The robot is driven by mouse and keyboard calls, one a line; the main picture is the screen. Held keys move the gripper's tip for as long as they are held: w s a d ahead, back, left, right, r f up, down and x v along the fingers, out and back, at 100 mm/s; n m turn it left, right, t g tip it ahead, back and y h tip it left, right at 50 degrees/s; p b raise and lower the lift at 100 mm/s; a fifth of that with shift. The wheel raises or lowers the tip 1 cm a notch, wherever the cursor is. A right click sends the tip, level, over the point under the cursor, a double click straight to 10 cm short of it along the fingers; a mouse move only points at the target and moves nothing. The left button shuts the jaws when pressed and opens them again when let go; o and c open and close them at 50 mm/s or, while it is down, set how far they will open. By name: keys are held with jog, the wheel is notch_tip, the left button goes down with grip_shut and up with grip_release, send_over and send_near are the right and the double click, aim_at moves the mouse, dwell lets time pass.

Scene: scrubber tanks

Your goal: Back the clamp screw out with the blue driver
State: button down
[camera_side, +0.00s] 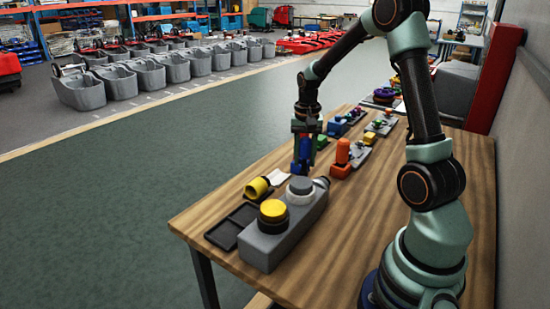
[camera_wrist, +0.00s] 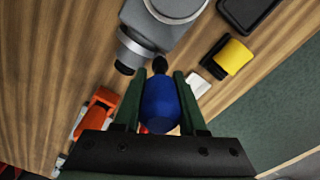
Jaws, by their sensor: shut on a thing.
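My gripper (camera_side: 303,165) hangs over the table with its green fingers pointing down. In the wrist view my gripper (camera_wrist: 159,76) is shut around the blue driver (camera_wrist: 161,104). The driver's black tip (camera_wrist: 160,64) points toward the grey housing (camera_wrist: 172,22). In the side view the blue driver (camera_side: 305,149) is partly covered by the fingers. The grey housing (camera_side: 285,232) lies below and nearer the camera, with a yellow cap and a grey cap on top. A short side pipe (camera_side: 321,182) sticks out at its far end. I cannot make out the clamp screw or tell whether the tip touches anything.
A yellow cylinder (camera_side: 257,188) with a black end and a white piece (camera_side: 279,177) lie left of the housing. A black tray (camera_side: 229,229) lies near the table's left edge. Several coloured parts fill the far table.

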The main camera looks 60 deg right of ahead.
jog(key=m, duration=0.9)
jog(key=shift+m, duration=0.3)
jog(key=m, duration=0.4)
jog(key=shift+m, duration=0.3)
jog(key=m, duration=0.5)
jog(key=shift+f, duration=0.95)
dwell(0.5)
jog(key=n, duration=0.6)
jog(key=shift+n, duration=0.4)
jog(key=n, duration=0.3)
jog(key=shift+n, duration=0.4)
